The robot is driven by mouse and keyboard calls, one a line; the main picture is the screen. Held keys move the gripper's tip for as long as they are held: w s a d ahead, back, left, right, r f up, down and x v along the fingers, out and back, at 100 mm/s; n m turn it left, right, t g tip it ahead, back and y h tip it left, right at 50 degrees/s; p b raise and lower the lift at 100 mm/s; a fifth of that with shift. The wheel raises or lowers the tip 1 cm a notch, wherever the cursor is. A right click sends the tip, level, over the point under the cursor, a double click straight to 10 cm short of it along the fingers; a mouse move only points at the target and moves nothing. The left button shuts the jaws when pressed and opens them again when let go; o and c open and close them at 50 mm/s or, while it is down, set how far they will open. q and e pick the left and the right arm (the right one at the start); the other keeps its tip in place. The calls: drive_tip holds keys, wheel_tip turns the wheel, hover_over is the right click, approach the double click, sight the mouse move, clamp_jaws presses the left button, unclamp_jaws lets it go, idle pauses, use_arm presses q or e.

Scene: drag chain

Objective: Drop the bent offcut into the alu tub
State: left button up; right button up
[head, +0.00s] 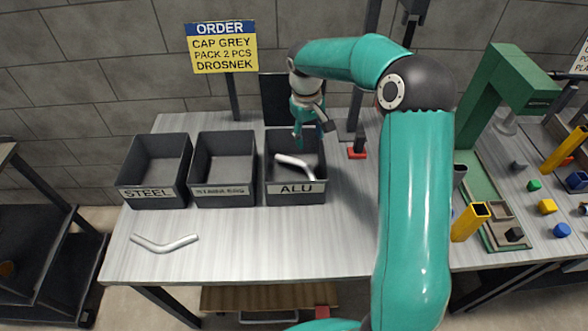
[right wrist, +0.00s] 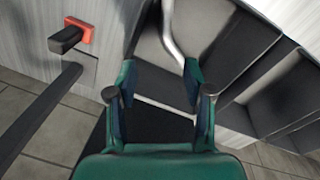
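A bent grey metal offcut (head: 296,166) is in the tub labelled ALU (head: 297,198), slanting toward its front right. It also shows in the right wrist view (right wrist: 170,30), beyond the fingertips. A second bent offcut (head: 163,245) lies on the table in front of the STEEL tub. My right gripper (head: 308,138) is over the back of the ALU tub, pointing down. In the right wrist view its fingers (right wrist: 159,70) are spread with nothing between them. My left gripper is out of view.
The STEEL tub (head: 153,198) and a middle tub (head: 224,199) stand left of the ALU tub, both empty. An order sign (head: 222,47) stands behind. A red and black part (head: 357,153) is to the right. The front of the table is mostly clear.

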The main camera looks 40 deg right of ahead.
drive_tip(key=shift+r, duration=0.1)
wheel_tip(320, 180, up, 12)
drive_tip(key=a, duration=0.1)
drive_tip(key=shift+w, duration=0.15)
idle(0.4)
drive_tip(key=shift+a+f, duration=0.1)
drive_tip(key=shift+f, duration=0.15)
